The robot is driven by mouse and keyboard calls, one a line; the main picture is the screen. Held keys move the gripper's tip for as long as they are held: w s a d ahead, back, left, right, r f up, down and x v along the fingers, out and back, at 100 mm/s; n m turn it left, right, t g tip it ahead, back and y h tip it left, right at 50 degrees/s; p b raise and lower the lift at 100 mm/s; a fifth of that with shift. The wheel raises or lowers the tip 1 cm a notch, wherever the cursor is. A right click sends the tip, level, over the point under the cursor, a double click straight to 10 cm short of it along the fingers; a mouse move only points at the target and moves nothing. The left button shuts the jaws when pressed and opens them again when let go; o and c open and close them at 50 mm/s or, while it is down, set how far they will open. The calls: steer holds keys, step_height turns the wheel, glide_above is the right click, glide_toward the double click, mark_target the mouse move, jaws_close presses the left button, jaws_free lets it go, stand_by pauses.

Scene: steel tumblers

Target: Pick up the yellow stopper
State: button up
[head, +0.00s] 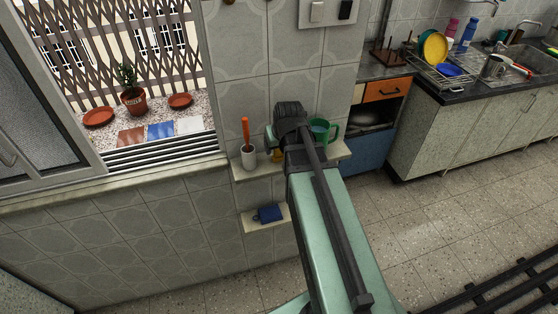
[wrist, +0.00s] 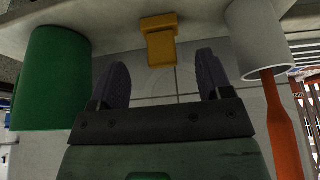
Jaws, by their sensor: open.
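The yellow stopper (wrist: 158,47) stands on a pale shelf (wrist: 120,22) in the wrist view, which shows the scene upside down. My gripper (wrist: 161,80) is open, its two dark fingers pointing toward the stopper, one to each side of its line. The stopper appears just beyond the fingertips, with nothing held between them. In the head view the stopper (head: 277,156) is a small yellow patch beside my arm, partly hidden by it. My fingers are hidden there behind my wrist.
A green mug (wrist: 50,80) and a white cup (wrist: 256,40) with an orange-handled tool (wrist: 283,125) flank the stopper closely. A lower shelf (head: 250,223) holds a blue object (head: 268,214). A window ledge with a potted plant (head: 133,98) is at left.

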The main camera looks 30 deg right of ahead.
mark_target(278, 151)
steer(key=b+x, duration=0.5)
steer(key=shift+a+f, duration=0.15)
steer(key=shift+f, duration=0.05)
steer(key=shift+r, duration=0.2)
steer(key=shift+p, duration=0.3)
steer(key=c, duration=1)
steer(key=shift+r, duration=0.15)
